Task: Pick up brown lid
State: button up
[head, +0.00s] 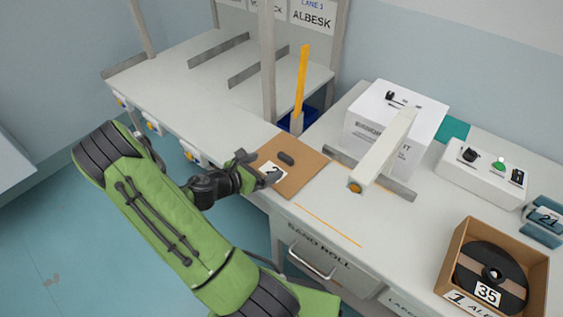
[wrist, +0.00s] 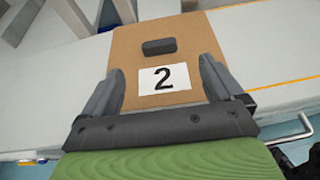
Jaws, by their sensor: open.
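The brown lid (head: 305,169) is a flat, square board lying on the white bench near its front edge. It has a small dark grip block on top and a white label reading 2. In the wrist view the lid (wrist: 126,58) fills the middle, with its dark block beyond the label. My gripper (head: 260,170) is at the lid's front left edge in the head view. In the wrist view my gripper (wrist: 160,88) is open, with one finger on each side of the label. The fingers are short of the dark block. I cannot tell whether they touch the lid.
A white box machine (head: 394,122) with a pale arm stands right of the lid. An open carton (head: 455,262) holding a black reel labelled 35 sits at the front right. A yellow upright (head: 301,80) and a grey post (head: 268,70) stand behind the lid. A drawer handle (head: 312,264) projects below the bench.

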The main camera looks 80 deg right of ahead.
aim_at(285, 157)
jog(key=b+x, duration=0.1)
jog(key=x, duration=0.8)
jog(key=shift+w+f+b, duration=0.15)
jog(key=shift+b, duration=0.15)
jog(key=shift+a, duration=0.1)
jog(key=c, duration=1.1)
jog(key=shift+c, duration=0.2)
jog(key=shift+r, duration=0.2)
